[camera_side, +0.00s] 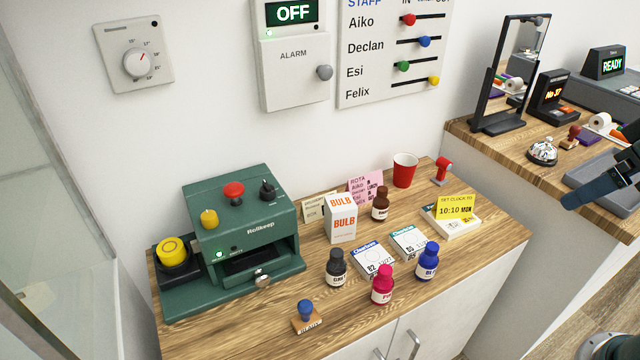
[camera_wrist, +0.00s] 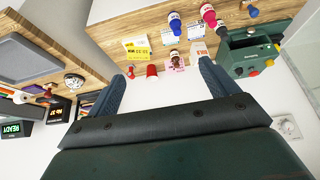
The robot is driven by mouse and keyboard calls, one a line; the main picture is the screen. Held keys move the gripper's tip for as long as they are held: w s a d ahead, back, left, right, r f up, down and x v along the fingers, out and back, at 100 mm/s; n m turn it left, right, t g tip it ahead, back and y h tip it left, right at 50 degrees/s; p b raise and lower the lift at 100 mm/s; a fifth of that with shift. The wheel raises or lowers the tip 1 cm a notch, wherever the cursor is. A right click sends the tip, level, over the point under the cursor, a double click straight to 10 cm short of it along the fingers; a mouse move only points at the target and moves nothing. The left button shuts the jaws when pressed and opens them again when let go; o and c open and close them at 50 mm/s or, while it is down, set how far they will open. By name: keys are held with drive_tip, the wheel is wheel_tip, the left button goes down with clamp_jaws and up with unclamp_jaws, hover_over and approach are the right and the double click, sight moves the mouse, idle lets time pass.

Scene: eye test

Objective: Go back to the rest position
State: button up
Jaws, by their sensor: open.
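My gripper (camera_wrist: 163,72) is open in the wrist view, with its two dark blue fingers wide apart and nothing between them. The counter shows upside down beyond the fingers, at a distance. In the side view only part of my gripper (camera_side: 604,185) shows at the right edge, in front of the grey tray (camera_side: 592,168) on the right counter. It looks raised, but its exact height over the tray cannot be told. The rest of my arm is mostly out of the picture.
A bell (camera_side: 542,151), a stamp (camera_side: 570,137) and a mirror (camera_side: 505,80) stand on the right counter. The lower counter (camera_side: 420,320) holds a green machine (camera_side: 245,230), several bottles, boxes and a red cup (camera_side: 404,170). A wall board (camera_side: 390,50) hangs behind.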

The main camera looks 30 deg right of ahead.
drive_tip(key=shift+s+a+f, duration=0.1)
drive_tip(key=shift+s+f, duration=0.15)
drive_tip(key=shift+s, duration=0.4)
